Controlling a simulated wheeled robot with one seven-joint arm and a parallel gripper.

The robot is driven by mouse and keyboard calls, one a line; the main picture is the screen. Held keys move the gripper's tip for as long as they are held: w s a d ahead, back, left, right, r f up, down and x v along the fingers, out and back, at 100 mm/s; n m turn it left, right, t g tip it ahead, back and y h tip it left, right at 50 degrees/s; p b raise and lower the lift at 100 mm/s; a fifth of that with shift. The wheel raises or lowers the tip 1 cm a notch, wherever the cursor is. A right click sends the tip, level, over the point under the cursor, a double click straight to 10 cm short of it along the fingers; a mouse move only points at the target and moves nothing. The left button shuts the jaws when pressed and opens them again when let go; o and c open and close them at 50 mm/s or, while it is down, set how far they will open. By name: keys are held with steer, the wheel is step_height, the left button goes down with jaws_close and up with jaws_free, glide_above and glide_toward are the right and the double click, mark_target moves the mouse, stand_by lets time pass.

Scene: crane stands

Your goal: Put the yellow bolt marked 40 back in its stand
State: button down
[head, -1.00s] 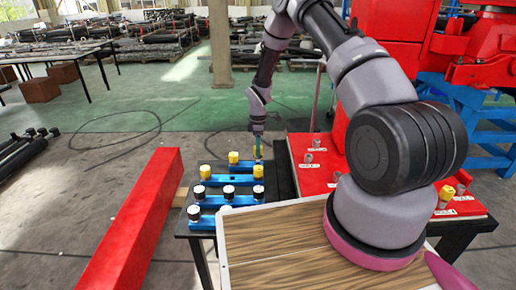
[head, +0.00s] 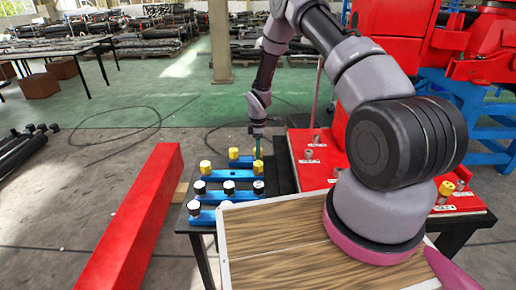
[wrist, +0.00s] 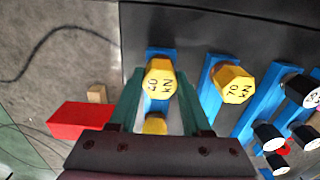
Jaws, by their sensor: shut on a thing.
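The yellow bolt marked 40 kN (wrist: 158,80) is between my gripper's green fingers in the wrist view, with its marked head up. My gripper (wrist: 160,88) is shut on it. A blue stand (wrist: 161,53) lies directly under the bolt. I cannot tell how deep the bolt sits in it. A smaller yellow head (wrist: 155,126) shows nearer my palm, between the fingers. In the head view my gripper (head: 257,149) points down at the right end of the rear blue stand, and the bolt is mostly hidden. A yellow bolt (head: 233,153) stands at its left end.
A yellow bolt marked 70 kN (wrist: 233,84) stands on the neighbouring blue stand. Black bolts with white tops (head: 229,187) fill nearer stands. A red plate (head: 312,172) with small pegs lies to the right. A long red beam (head: 140,220) lies on the left.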

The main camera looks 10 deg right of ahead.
steer(key=shift+c, duration=1.4)
jaws_free()
steer(key=shift+r, duration=0.15)
steer(key=shift+r, duration=2.35)
